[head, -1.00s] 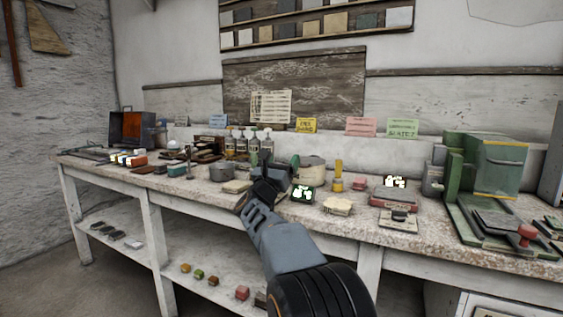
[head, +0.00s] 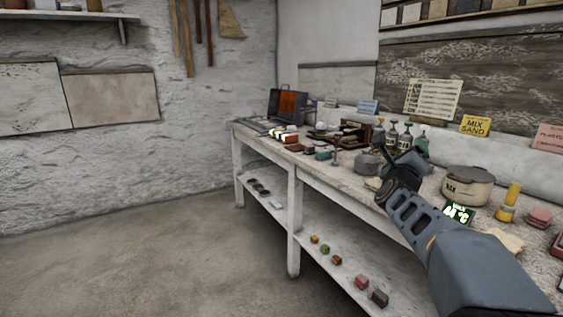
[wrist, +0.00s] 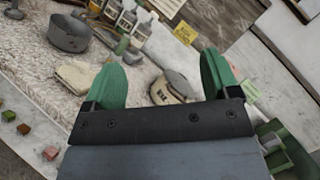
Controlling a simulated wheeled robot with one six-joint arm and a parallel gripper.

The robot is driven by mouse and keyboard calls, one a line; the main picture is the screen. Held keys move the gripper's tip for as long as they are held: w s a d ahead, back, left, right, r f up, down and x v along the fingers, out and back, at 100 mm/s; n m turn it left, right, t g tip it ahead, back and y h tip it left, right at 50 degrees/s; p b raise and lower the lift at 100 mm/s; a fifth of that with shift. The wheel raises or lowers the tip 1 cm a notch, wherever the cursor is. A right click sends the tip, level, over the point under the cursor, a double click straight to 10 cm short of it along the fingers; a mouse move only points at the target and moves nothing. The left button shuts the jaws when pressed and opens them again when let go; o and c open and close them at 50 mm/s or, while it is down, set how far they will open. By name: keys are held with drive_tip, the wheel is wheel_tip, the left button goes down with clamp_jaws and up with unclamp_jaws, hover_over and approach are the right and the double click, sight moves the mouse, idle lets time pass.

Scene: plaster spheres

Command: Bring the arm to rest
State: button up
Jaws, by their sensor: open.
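My gripper (wrist: 161,72) is open in the wrist view, with its two green fingers wide apart and nothing between them touching either one. A lidded pot (wrist: 170,88) shows beyond the gap between the fingers. In the head view my gripper (head: 408,158) is a small dark shape above the bench, at the end of my raised grey arm. The arm hides part of the bench top. The finger opening cannot be made out there.
Small coloured blocks lie on the lower shelf. The floor (head: 150,255) at left is clear.

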drive_tip(key=s+a+r+n+g+y+p, duration=0.3)
drive_tip(key=s+a+n+g+y+p, duration=0.3)
drive_tip(key=a+n+y+p, duration=0.9)
drive_tip(key=s+a+f+n+g+h+p, duration=0.1)
drive_tip(key=s+n+g+p, duration=0.3)
drive_tip(key=s+n, duration=0.4)
drive_tip(key=s+f+n+g+h+p, duration=0.1)
drive_tip(key=s+n+g+h+p, duration=0.2)
drive_tip(key=s+n+p, duration=0.3)
drive_tip(key=s+n+g, duration=0.1)
drive_tip(key=s+n, duration=0.2)
drive_tip(key=s, duration=0.4)
drive_tip(key=shift+a+f+p, duration=0.25)
drive_tip(key=shift+a+p, duration=0.1)
drive_tip(key=shift+a, duration=0.05)
